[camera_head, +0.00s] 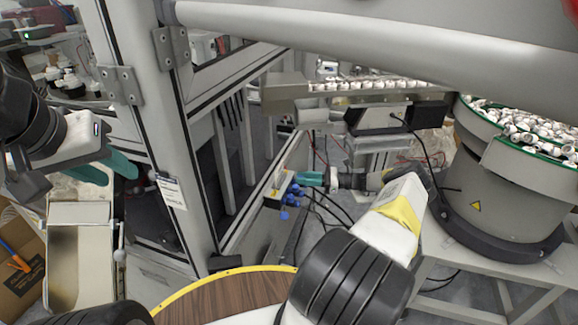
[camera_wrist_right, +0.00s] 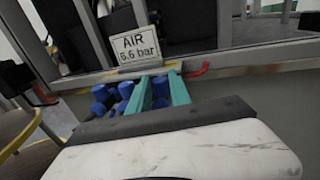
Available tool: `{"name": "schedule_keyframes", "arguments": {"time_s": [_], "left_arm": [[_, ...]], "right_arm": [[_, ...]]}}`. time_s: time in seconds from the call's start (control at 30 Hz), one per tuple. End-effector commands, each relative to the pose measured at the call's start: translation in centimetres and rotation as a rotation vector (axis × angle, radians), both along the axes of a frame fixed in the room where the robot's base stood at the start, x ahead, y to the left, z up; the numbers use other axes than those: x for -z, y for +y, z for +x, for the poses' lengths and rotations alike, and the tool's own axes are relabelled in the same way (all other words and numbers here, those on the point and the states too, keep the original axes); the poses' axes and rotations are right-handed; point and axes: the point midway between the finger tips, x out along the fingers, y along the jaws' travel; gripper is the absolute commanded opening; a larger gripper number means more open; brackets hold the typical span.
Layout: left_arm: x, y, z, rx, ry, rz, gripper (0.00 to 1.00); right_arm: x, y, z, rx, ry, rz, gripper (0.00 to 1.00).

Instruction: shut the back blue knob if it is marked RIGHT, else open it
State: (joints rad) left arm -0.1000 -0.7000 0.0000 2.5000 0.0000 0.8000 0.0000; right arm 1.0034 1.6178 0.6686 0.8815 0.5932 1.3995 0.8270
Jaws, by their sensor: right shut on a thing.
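Several blue knobs (camera_head: 293,190) sit in a cluster on a small fitting on the cell's frame. They also show in the right wrist view (camera_wrist_right: 102,94), below a sign reading "AIR 6.6 bar" (camera_wrist_right: 136,48). My right gripper (camera_head: 308,178) has its teal fingers at this cluster; in the wrist view the fingers (camera_wrist_right: 161,90) are close together with a blue knob between them, mostly hidden. I see no word RIGHT on any knob. My left gripper (camera_head: 112,168) is at the far left, its teal fingers apart and empty, far from the knobs.
A bowl feeder (camera_head: 500,190) full of white caps stands at the right, with a linear track (camera_head: 290,92) leading from it. A metal post (camera_head: 150,120) with a small paper label (camera_head: 170,190) stands between my arms. A round wooden top (camera_head: 225,300) is in front. Black cables hang near the knobs.

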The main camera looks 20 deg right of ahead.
Motion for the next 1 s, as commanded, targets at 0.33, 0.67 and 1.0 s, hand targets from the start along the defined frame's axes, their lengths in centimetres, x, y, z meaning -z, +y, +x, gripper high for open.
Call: {"name": "schedule_keyframes", "arguments": {"time_s": [0.33, 0.67, 1.0], "left_arm": [[0.0, 0.0, 0.0, 0.0, 0.0, 0.0, 0.36], [0.0, 0.0, 0.0, 0.0, 0.0, 0.0, 0.36], [0.0, 0.0, 0.0, 0.0, 0.0, 0.0, 0.36]], "right_arm": [[0.0, 0.0, 0.0, 0.001, -0.001, 0.0, 0.33], [0.1, -3.0, -1.3, 0.004, -0.001, -0.003, 0.33], [0.0, -6.9, -3.1, 0.002, -0.001, 0.0, 0.33]]}}
